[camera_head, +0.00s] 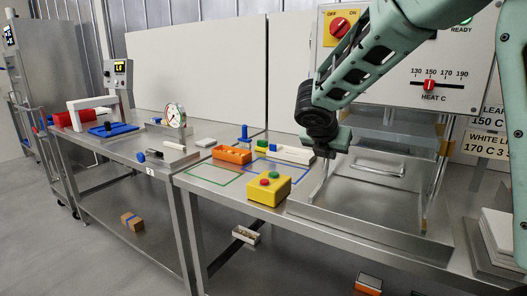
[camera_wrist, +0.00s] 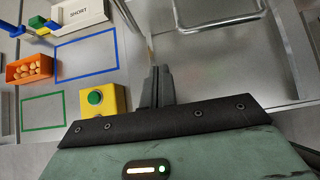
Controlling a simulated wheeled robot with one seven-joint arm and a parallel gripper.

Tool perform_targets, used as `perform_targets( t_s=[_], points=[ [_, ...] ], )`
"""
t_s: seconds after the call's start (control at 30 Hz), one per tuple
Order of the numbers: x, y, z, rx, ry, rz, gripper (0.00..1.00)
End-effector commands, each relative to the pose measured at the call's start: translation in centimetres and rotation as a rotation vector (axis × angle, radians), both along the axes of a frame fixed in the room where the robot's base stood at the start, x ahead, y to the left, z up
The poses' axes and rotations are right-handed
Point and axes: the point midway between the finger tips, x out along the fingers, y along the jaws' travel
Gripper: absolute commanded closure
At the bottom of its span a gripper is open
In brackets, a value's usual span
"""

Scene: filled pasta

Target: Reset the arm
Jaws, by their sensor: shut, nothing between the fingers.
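My arm (camera_head: 370,55) reaches in from the upper right in the head view, in front of the heat-control machine. My gripper (camera_wrist: 159,86) points down over the steel table in the wrist view, with its two dark fingers together and nothing between them. In the head view the gripper (camera_head: 330,142) hangs near the machine's metal tray, its fingertips hard to make out. A yellow button box (camera_head: 269,184) with a red and a green button sits on the table to the left of the gripper. It also shows in the wrist view (camera_wrist: 116,98).
An orange bin (camera_head: 232,155) with pasta pieces and a white bin (camera_head: 290,153) stand behind the button box, near green and blue outlined squares. The machine's tray (camera_head: 345,205) with a handle lies under my arm. A dial scale (camera_head: 174,116) stands farther left.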

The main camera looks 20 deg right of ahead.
Motion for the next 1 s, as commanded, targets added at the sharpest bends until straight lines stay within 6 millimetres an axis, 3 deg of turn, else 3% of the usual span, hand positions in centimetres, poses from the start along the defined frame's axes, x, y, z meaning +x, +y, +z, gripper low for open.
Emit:
perform_targets(
  t_s=[0.13,0.27,0.37,0.5,0.6,0.7,0.8,0.9,1.0],
  points=[
    [-0.2,0.4,0.0,0.014,-0.003,-0.007,1.00],
    [-2.6,4.2,-0.5,0.174,-0.043,-0.109,1.00],
    [-6.4,9.2,-1.0,0.381,-0.076,-0.275,1.00],
    [-13.8,16.4,-1.6,0.654,-0.084,-0.595,1.00],
    [-19.5,20.4,-1.7,0.787,-0.072,-0.854,1.00],
    [-24.7,23.1,-1.7,0.862,-0.061,-1.098,1.00],
    [-28.6,24.6,-1.7,0.893,-0.060,-1.298,1.00],
    [-31.0,25.4,-1.7,0.899,-0.063,-1.426,1.00],
    [-31.9,25.7,-1.8,0.900,-0.066,-1.480,1.00]
  ],
)
